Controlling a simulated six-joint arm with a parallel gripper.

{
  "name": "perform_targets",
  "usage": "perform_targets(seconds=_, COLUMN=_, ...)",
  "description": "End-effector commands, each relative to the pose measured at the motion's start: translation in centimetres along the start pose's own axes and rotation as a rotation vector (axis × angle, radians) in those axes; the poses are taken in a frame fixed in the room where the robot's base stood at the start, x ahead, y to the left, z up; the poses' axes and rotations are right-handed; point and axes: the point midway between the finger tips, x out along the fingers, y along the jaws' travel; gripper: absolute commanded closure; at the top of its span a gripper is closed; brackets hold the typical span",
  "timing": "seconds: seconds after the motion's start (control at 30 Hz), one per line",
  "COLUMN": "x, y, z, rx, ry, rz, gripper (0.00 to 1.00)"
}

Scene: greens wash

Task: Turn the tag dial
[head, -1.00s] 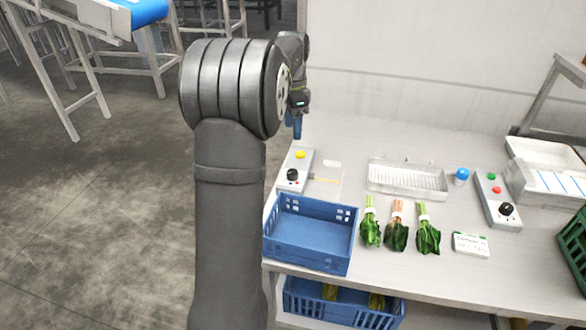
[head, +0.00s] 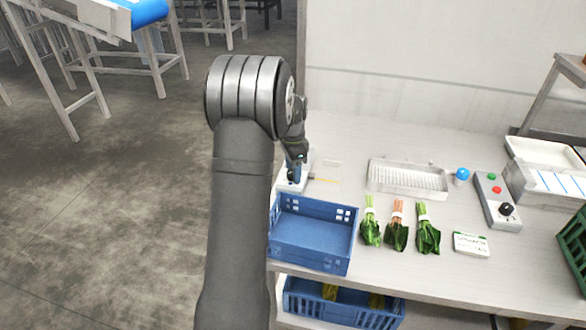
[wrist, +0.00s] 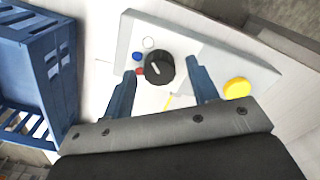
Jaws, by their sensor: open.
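A black dial (wrist: 154,69) with a pale pointer line sits on a light grey control box (wrist: 205,50), with blue, red and white marks beside it. In the wrist view my gripper (wrist: 161,70) is open, one blue finger on each side of the dial. Whether the fingers touch it I cannot tell. In the head view my gripper (head: 295,170) is low over the box (head: 287,185), and the dial is hidden there. A yellow button (wrist: 237,88) is on the same box, right of the right finger.
A blue crate (head: 312,235) stands right in front of the box; it also shows in the wrist view (wrist: 30,50). Several bunches of greens (head: 397,232), a wire-bottomed tray (head: 407,178) and a second control box with a black dial (head: 506,209) are further right.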

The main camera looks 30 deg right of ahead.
Motion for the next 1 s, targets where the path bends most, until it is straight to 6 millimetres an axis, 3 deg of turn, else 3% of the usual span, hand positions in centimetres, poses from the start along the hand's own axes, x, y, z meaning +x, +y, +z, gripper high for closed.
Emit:
perform_targets(seconds=0.2, x=0.01, y=0.00, z=0.01, rx=0.000, ry=0.000, rz=0.000, gripper=0.48)
perform_targets(seconds=0.43, x=-0.01, y=0.01, z=0.00, rx=0.000, ry=0.000, rz=0.000, gripper=0.91)
perform_targets(seconds=0.77, x=-0.03, y=-0.01, z=0.00, rx=-0.042, ry=0.000, rz=0.000, gripper=0.91)
perform_targets(seconds=1.0, x=-0.05, y=-0.04, z=-0.01, rx=-0.184, ry=0.000, rz=0.000, gripper=0.91)
